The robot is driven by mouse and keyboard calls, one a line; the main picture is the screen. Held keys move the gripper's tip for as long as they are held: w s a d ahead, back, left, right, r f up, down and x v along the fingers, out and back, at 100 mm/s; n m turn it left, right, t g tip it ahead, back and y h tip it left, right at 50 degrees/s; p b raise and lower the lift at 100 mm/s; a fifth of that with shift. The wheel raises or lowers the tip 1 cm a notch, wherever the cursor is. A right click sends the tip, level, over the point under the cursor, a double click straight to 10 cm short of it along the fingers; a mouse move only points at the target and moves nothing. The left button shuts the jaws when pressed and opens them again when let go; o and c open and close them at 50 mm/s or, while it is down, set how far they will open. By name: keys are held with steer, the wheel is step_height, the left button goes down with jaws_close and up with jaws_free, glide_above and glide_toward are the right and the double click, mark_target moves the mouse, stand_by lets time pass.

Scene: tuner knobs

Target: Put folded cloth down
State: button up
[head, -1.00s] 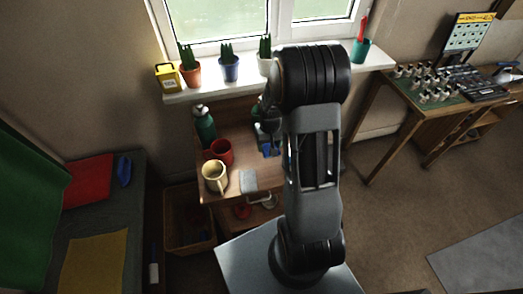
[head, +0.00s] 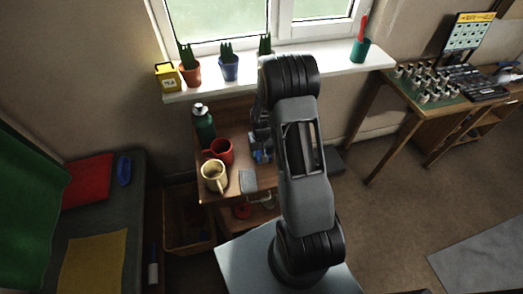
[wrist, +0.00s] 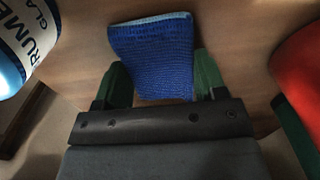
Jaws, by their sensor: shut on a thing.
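The folded cloth (wrist: 152,52) is blue and ribbed, with a light blue edge. In the wrist view it sits between the green fingertips of my gripper (wrist: 156,82), which is shut on it. Brown wood lies behind the cloth; I cannot tell whether the cloth touches it. In the head view my gripper (head: 261,155) is low over the right part of the small wooden table (head: 232,130), with a bit of blue showing. My arm partly hides this spot.
On the table are a red mug (head: 220,151), a cream mug (head: 214,176), a green bottle (head: 204,122) and a flat grey piece (head: 248,181). The wrist view shows a labelled container (wrist: 28,35) at left and something red (wrist: 300,70) at right. Potted plants line the windowsill (head: 310,57).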

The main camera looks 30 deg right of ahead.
steer(key=shift+f, duration=0.15)
steer(key=o, duration=1)
step_height(320, 180, up, 12)
steer(key=s+a+r+t, duration=0.1)
steer(key=s+a+r, duration=0.2)
steer(key=s+r, duration=0.2)
steer(key=s+a+r+n+t, duration=0.1)
steer(key=s+a+r, duration=0.2)
steer(key=s+r, duration=0.1)
steer(key=s+a+r+n+t, duration=0.1)
steer(key=s+a+r, duration=0.2)
steer(key=s+r, duration=0.2)
steer(key=shift+s+a+r+p, duration=0.15)
steer(key=shift+s+a+p, duration=0.05)
steer(key=shift+s, duration=0.3)
steer(key=shift+s+a+r+p, duration=0.15)
steer(key=shift+s+a, duration=0.05)
steer(key=shift+s, duration=0.3)
